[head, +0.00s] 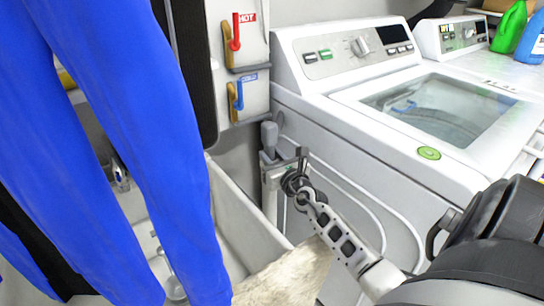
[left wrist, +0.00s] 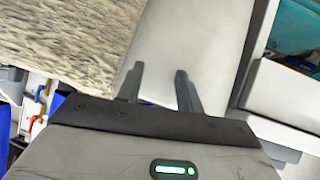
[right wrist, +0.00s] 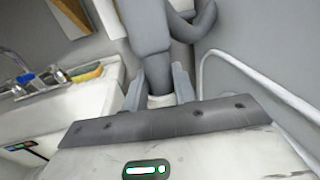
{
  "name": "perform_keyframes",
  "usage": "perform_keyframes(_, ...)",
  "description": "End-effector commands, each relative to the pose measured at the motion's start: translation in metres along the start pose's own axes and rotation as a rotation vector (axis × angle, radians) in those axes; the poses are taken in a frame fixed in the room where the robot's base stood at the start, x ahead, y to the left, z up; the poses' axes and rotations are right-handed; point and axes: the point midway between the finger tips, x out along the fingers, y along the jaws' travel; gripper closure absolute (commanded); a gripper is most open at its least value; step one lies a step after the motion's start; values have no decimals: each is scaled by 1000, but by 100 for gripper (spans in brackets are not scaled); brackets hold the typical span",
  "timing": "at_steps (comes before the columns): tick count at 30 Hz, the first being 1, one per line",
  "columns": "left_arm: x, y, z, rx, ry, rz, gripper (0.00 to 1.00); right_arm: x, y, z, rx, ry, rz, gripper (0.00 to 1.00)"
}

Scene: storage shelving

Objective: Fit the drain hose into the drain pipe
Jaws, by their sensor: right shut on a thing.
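The grey drain hose (head: 268,138) stands roughly upright between the sink and the washer, with a hooked bend at its top. My right gripper (head: 285,163) is shut on its lower part. In the right wrist view the hose (right wrist: 148,38) runs down between the fingers (right wrist: 158,88). The white drain pipe (head: 270,190) stands directly below the hose; a short white piece shows between the fingers. The gripper hides the joint, so I cannot tell how far the hose sits inside. My left gripper (left wrist: 158,85) is open and empty, and is outside the head view.
A white washer (head: 345,150) stands right of the pipe, with a white sink (head: 240,225) to its left. Blue trousers (head: 130,130) hang at the left. Hot and cold valve boxes (head: 238,35) are on the wall above. A beige rug (left wrist: 60,45) lies near my left gripper.

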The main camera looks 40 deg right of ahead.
Motion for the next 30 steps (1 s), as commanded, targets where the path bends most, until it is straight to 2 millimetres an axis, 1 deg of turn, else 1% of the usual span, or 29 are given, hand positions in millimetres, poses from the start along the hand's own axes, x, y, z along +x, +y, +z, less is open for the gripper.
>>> perform_keyframes(7, 2, 1, 2, -11, 7, 5, 64, 0, 0, -8, 0, 0, 0, 100)
perform_keyframes(8, 1, 1, 1, -12, 9, 6, 64, 0, 0, -8, 0, 0, 0, 70)
perform_keyframes(9, 1, 1, -1, -12, 11, 6, 64, 0, 0, -7, 0, 1, 0, 59)
perform_keyframes(10, 0, 1, -2, -12, 13, 6, 64, 0, 0, -7, 0, 2, 0, 51)
perform_keyframes(11, 0, 1, -2, -11, 14, 6, 64, 0, 0, -7, 0, 2, 0, 47)
perform_keyframes(18, 1, 1, -3, -12, 16, 3, 64, 0, 0, -8, 0, 3, 1, 47)
perform_keyframes(22, 0, 1, -7, -12, 16, 1, 64, 0, 0, -1, 0, 1, 1, 47)
perform_keyframes(26, -10, 3, -22, -10, 17, 2, 64, 0, 0, 18, 1, 0, 1, 47)
perform_keyframes(30, -24, 7, -45, -9, 20, 3, 64, 0, 0, 47, 1, -1, 1, 47)
